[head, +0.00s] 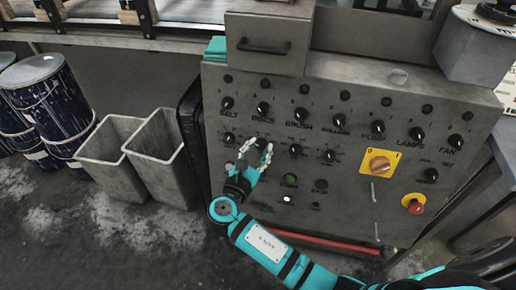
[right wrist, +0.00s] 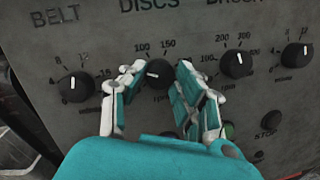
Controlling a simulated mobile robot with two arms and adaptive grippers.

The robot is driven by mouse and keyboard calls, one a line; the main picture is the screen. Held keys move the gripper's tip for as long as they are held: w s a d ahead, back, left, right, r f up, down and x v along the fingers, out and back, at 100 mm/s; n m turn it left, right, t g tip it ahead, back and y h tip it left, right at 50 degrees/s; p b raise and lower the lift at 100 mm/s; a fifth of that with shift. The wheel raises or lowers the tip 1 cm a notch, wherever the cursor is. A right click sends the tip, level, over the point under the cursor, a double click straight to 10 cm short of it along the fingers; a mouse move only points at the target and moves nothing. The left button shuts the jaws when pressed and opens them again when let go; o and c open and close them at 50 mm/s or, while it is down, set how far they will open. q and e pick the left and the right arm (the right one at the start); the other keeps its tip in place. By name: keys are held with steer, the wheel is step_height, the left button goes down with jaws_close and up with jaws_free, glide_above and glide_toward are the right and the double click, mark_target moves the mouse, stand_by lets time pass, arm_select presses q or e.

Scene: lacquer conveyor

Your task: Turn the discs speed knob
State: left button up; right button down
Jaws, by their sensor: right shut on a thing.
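The grey control panel (head: 345,203) carries rows of black knobs. The discs speed knob (right wrist: 158,74) is the black knob under the DISCS label, with a scale marked 100 and 150 above it. Its white pointer mark points roughly left in the right wrist view. My right gripper (right wrist: 163,72) has its fingers on both sides of this knob and is shut on it. In the head view the right gripper (head: 256,152) is at the second knob row and partly hides the knob. My left gripper is not in view.
The belt speed knob (right wrist: 76,85) and the brush speed knob (right wrist: 237,64) sit close on either side. A yellow rotary switch (head: 380,165) and a red emergency button (head: 415,206) are at right. Grey bins (head: 115,165) and blue drums (head: 45,95) stand at left.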

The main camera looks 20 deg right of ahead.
steer(key=shift+m, duration=0.8)
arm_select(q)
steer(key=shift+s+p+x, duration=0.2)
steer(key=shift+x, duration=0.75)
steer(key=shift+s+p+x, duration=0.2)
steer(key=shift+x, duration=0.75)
arm_select(e)
steer(key=shift+m+g, duration=0.7)
steer(key=shift+m, duration=1.5)
steer(key=c, duration=1)
jaws_free()
steer(key=shift+o, duration=0.2)
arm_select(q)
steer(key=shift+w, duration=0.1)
arm_select(e)
steer(key=shift+a, duration=0.15)
steer(key=v, duration=0.7)
steer(key=shift+s, duration=0.15)
